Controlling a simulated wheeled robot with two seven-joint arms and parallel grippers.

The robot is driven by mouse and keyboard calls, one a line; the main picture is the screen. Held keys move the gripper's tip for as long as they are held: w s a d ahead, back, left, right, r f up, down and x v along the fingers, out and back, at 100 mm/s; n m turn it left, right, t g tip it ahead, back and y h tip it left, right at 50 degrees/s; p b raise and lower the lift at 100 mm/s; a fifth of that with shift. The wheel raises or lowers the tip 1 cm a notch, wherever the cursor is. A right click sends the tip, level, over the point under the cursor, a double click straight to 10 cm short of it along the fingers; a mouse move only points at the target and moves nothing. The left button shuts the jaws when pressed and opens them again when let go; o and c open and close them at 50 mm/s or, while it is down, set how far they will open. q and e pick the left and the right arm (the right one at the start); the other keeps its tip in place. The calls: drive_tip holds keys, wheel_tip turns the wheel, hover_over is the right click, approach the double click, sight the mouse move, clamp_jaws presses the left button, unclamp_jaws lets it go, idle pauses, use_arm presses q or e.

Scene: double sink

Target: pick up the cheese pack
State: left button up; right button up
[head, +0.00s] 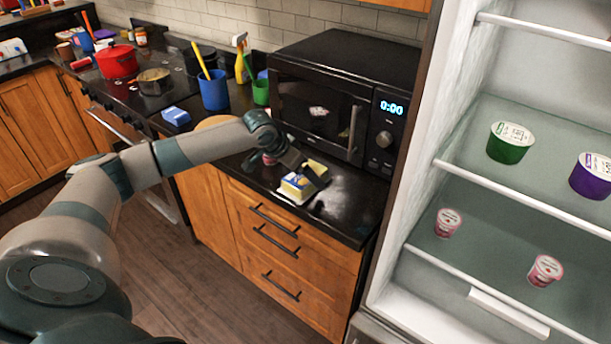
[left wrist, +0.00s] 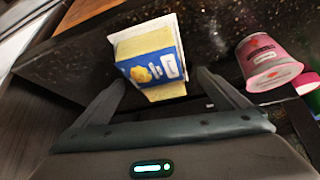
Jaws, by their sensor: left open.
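The cheese pack (head: 297,187) is yellow with a blue label and a white edge. It lies on the dark counter in front of the microwave; part of it is hidden behind my gripper in the head view. In the left wrist view the cheese pack (left wrist: 148,45) lies ahead of and between my fingers, and no firm grip on it shows. My left gripper (left wrist: 162,80) is open, with one finger on each side of the pack's near end; in the head view, my left gripper (head: 306,175) is right over the pack. My right gripper is not in view.
A pink cup (left wrist: 268,62) stands close to the right finger in the left wrist view. The microwave (head: 340,90) stands behind the pack. The open fridge (head: 470,210) with several tubs is at the right. A blue-and-white box (head: 176,116) lies farther left on the counter.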

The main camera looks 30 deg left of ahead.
use_arm(q)
drive_tip(key=shift+x, duration=0.95)
drive_tip(key=shift+r, duration=0.1)
drive_tip(key=c, duration=1.4)
